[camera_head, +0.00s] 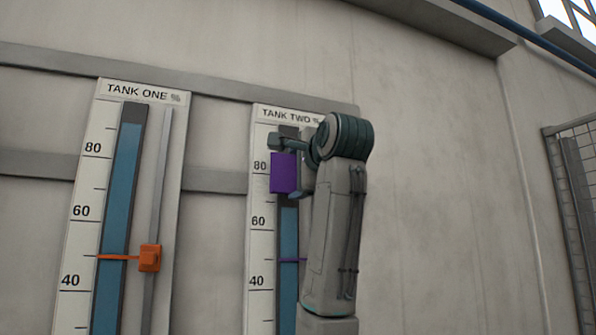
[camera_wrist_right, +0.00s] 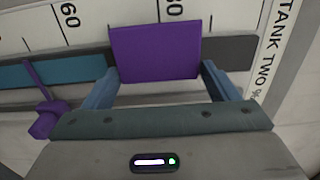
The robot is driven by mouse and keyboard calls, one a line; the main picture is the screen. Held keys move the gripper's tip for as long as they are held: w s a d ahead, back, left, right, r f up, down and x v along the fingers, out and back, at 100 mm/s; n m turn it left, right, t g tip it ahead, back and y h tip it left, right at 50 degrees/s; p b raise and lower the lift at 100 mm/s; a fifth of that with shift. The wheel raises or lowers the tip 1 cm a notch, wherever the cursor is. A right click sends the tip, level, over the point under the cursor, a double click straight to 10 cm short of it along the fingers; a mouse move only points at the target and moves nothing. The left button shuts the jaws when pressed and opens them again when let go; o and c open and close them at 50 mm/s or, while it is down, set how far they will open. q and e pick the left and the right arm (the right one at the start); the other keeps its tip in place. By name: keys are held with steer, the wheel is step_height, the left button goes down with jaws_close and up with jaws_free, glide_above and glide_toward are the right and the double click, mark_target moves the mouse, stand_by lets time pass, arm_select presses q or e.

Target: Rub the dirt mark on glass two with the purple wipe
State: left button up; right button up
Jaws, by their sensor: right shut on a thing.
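The purple wipe (camera_head: 284,173) is a flat purple block held upright against or close to the tank two gauge, around the 80 mark. My right gripper (camera_head: 284,166) is shut on it; in the right wrist view the wipe (camera_wrist_right: 155,53) sits between the two blue fingers (camera_wrist_right: 160,85). Glass two (camera_head: 289,225) is the tube of the tank two gauge, blue below and dark grey above; it also shows in the right wrist view (camera_wrist_right: 85,68). No dirt mark is visible; the wipe and my arm cover part of the glass. My left gripper is not in view.
The tank one gauge (camera_head: 118,200) with an orange pointer (camera_head: 149,257) stands to the left. A mesh panel (camera_head: 580,210) is at far right; the wall between is bare.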

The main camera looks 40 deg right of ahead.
steer(key=shift+w+d, duration=0.2)
steer(key=shift+w, duration=0.3)
steer(key=shift+w, duration=0.1)
steer(key=shift+w+d, duration=0.1)
steer(key=shift+w, duration=0.3)
steer(key=shift+s+d, duration=0.1)
steer(key=shift+s+d+b, duration=0.5)
steer(key=shift+d, duration=1.45)
steer(key=shift+w+a, duration=0.2)
steer(key=shift+a, duration=0.5)
steer(key=shift+w+a, duration=0.2)
steer(key=shift+a, duration=0.5)
steer(key=shift+w+a, duration=0.2)
steer(key=shift+a, duration=0.5)
